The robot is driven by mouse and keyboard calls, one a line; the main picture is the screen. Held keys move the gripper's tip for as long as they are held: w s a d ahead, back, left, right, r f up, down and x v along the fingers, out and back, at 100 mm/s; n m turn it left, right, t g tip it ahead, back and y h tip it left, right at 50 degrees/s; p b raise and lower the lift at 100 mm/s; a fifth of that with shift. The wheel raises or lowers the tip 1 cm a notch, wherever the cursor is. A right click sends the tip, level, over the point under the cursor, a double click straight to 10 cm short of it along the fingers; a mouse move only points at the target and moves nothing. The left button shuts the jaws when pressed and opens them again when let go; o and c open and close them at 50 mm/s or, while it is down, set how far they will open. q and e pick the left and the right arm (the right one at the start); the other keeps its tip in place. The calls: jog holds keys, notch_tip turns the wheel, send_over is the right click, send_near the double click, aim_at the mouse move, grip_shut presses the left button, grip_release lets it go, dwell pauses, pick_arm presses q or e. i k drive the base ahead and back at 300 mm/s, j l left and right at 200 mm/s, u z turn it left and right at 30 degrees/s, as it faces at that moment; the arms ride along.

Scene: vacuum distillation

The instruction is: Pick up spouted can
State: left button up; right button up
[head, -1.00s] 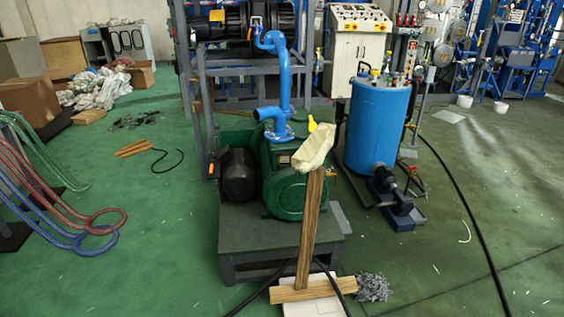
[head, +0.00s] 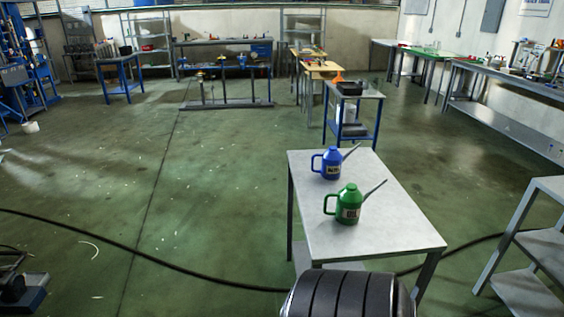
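Two spouted cans stand upright on a grey metal table (head: 395,226) in the head view. The blue can (head: 331,163) is farther back, with its handle on the left and its thin spout pointing up to the right. The green can (head: 348,205) stands nearer, turned the same way, with a dark label on its front. The cans stand close together, and nothing holds either one. Neither of my grippers is in view.
A grey shelf unit (head: 535,255) is at the right. A black hose (head: 150,258) crosses the floor. The green floor (head: 215,185) left of the table is mostly open.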

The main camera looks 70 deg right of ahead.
aim_at(350, 200)
jog(key=z, duration=0.45)
jog(key=l+z, duration=0.1)
jog(key=z, duration=0.8)
jog(key=l+z, duration=0.1)
jog(key=z, duration=0.75)
jog(key=i+l+z, duration=0.1)
jog(key=z, duration=0.35)
jog(key=l+u, duration=0.1)
jog(key=u, duration=0.2)
jog(key=l+u, duration=0.15)
jog(key=u, duration=0.15)
